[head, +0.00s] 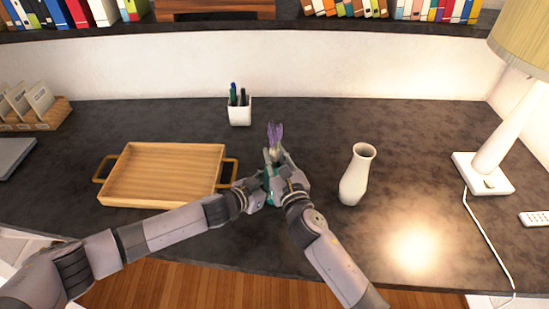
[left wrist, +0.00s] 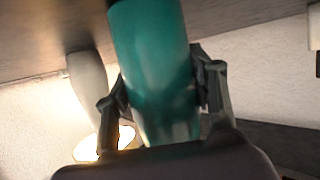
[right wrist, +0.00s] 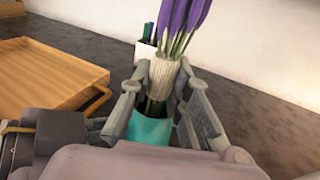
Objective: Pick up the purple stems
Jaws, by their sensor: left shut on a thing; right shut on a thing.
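The purple stems (head: 275,132) stand upright in the middle of the desk, with a pale wrapped band (right wrist: 162,80) around them in the right wrist view. My right gripper (head: 276,160) is shut on the stems at the band. Below the band, dark lower stems run down to a teal vessel (right wrist: 148,130); whether they are still inside it is hard to tell. My left gripper (head: 264,186) is shut on this teal vessel, which fills the middle of the left wrist view (left wrist: 155,65). In the head view my grippers hide most of the vessel.
A white vase (head: 356,178) stands just right of my grippers. A wooden tray (head: 165,175) lies to the left and a white pen cup (head: 240,110) stands behind. A lamp (head: 490,165) is at the right. The desk's front right is clear.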

